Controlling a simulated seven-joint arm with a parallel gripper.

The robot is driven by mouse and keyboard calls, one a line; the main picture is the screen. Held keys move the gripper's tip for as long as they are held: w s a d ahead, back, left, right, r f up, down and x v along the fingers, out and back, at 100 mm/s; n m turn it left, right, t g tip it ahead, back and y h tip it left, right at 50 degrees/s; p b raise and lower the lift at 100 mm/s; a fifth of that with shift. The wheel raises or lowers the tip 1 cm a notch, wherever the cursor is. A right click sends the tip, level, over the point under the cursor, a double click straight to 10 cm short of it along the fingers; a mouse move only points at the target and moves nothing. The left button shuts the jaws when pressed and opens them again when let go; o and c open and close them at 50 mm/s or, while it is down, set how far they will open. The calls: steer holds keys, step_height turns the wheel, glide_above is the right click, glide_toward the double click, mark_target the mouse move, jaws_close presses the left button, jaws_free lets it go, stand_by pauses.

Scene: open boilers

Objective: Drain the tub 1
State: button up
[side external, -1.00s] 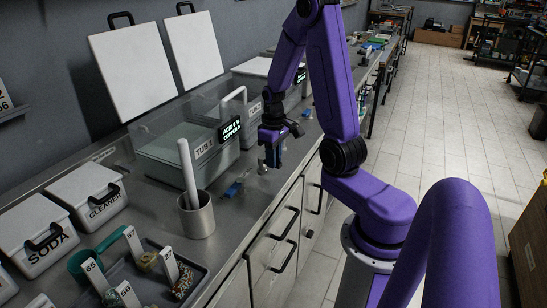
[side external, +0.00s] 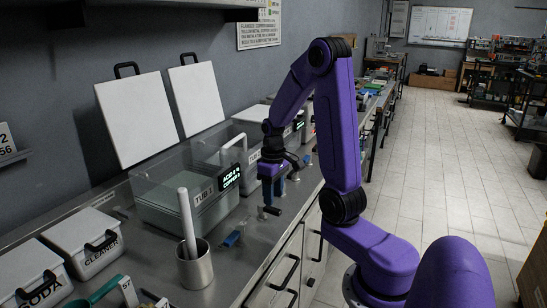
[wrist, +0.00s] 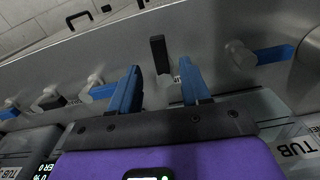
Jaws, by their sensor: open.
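My gripper (side external: 279,194) points down just above the black handle. In the wrist view its two blue fingers are apart and empty (wrist: 160,65). A black handle (wrist: 159,53) shows between and beyond the fingertips, apparently untouched. A blue handle (wrist: 275,54) is to the right. The second digit on the wrist view's tub labels is unreadable.
A grey cup with a white rod (side external: 195,267) stands in front of tub 1. Lidded CLEANER (side external: 84,240) and SODA (side external: 38,279) boxes are at left. White lids (side external: 137,115) lean on the wall. More taps (wrist: 50,103) line the wrist view's left. The floor aisle is clear.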

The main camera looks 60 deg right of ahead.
mark_target(273, 209)
step_height(273, 209, up, 13)
stand_by(0.4)
steer(key=shift+a, duration=0.1)
steer(key=s+a+f+n, duration=0.1)
steer(key=a+f+n, duration=0.15)
steer(key=a, duration=0.55)
steer(key=s+a+f+n, duration=0.15)
steer(key=a+n, duration=0.25)
steer(key=a, duration=0.4)
steer(key=s+a+f+n, duration=0.1)
steer(key=s+a+n, duration=0.2)
steer(key=s, duration=0.4)
steer(key=s+a+f+n, duration=0.2)
steer(key=s+a+n, duration=0.2)
steer(key=s, duration=0.4)
steer(key=shift+s+a, duration=0.3)
steer(key=shift+a, duration=0.1)
stand_by(3.4)
